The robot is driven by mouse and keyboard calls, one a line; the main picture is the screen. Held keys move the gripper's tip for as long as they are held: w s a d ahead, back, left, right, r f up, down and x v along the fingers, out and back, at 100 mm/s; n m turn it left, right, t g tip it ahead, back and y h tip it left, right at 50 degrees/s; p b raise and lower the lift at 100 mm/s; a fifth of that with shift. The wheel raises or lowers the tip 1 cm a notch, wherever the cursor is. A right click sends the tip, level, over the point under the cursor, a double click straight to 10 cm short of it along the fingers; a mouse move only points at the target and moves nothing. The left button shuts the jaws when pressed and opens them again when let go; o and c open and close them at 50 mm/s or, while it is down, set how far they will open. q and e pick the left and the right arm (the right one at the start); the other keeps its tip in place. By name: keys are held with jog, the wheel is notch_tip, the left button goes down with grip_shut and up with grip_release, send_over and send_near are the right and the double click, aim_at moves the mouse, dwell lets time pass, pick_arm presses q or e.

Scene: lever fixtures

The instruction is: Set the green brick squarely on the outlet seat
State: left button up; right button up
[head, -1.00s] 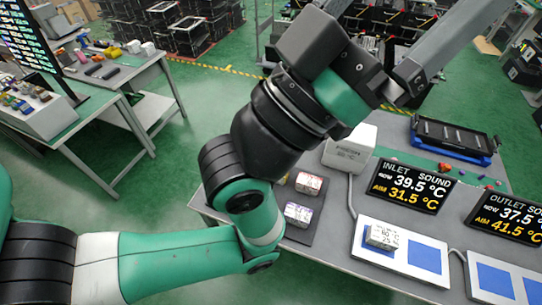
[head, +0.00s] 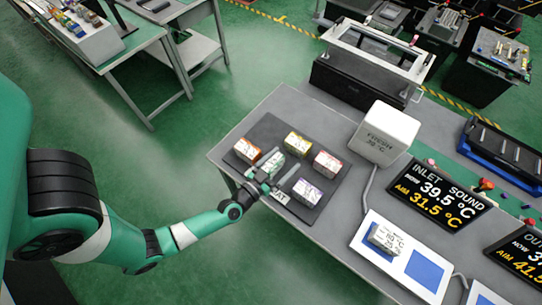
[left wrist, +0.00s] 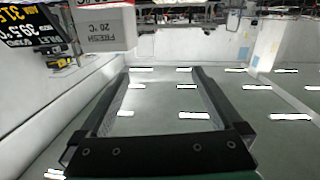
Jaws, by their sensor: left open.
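The green brick (head: 270,159) appears on a dark mat in the head view, partly covered by a finger of my left gripper. My left gripper (head: 283,168) is open over the mat, its fingers pointing away from me. I cannot tell how high it is above the brick. In the left wrist view its two fingers (left wrist: 158,74) stand wide apart with nothing held between them. The outlet plate (head: 484,294), white with blue, is cut off at the lower right, so its seats show only in part. The outlet sign (head: 522,253) stands behind it. My right gripper is not visible.
Orange (head: 246,151), yellow (head: 298,144), red (head: 327,164) and purple (head: 306,192) bricks sit close around on the mat (head: 268,128). A FRESH box (head: 388,132) stands behind. The inlet plate (head: 425,272) carries a pale brick (head: 385,239) on its left blue square.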

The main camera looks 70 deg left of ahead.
aim_at(272, 164)
pick_arm(q)
jog(key=s+f+g, duration=0.1)
jog(key=s+f, duration=0.1)
jog(key=s, duration=0.1)
jog(key=s+f+g, duration=0.1)
jog(key=s+f, duration=0.2)
jog(key=s, duration=0.1)
jog(key=s+f+g, duration=0.1)
jog(key=s+f, duration=0.2)
jog(key=s, duration=0.1)
jog(key=shift+s+d+f, duration=0.1)
jog(key=shift+d+f, duration=0.05)
jog(key=b+x, duration=0.2)
jog(key=x, duration=0.5)
jog(key=b+x, duration=0.2)
jog(key=x, duration=0.3)
jog(key=shift+f, duration=0.15)
grip_shut()
